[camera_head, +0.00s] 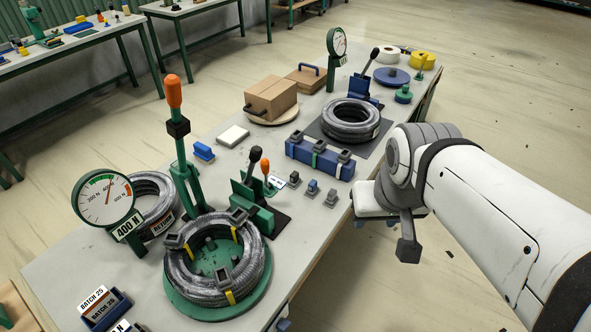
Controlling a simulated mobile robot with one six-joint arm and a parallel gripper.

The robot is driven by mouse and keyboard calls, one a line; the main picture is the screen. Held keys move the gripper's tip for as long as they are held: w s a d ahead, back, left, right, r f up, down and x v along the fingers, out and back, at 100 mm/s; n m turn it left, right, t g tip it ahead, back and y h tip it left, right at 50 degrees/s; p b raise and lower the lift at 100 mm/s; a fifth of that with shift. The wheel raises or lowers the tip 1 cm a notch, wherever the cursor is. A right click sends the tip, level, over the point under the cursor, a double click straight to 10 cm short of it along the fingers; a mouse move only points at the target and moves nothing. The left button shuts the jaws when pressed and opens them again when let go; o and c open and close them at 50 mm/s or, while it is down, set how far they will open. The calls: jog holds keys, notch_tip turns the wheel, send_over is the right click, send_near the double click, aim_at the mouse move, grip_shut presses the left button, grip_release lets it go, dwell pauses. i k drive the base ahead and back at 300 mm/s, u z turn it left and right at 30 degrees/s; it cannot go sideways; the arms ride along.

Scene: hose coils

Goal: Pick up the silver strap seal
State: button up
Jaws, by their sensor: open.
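Several small blocks that look like strap seals lie on the table right of the middle. A grey, silver-looking one (331,198) sits nearest the right edge.
A green lever tool (252,205) stands left of the seals. A strapped hose coil (213,262) lies on a green turntable in front, another coil (350,119) on a dark mat behind. A cardboard box (271,98) stands further back. The front-right tabletop is clear.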

aim_at(331, 194)
jog(key=u, duration=2.55)
jog(key=k, duration=1.4)
jog(key=z, duration=0.8)
jog(key=i, duration=1)
jog(key=z, duration=0.05)
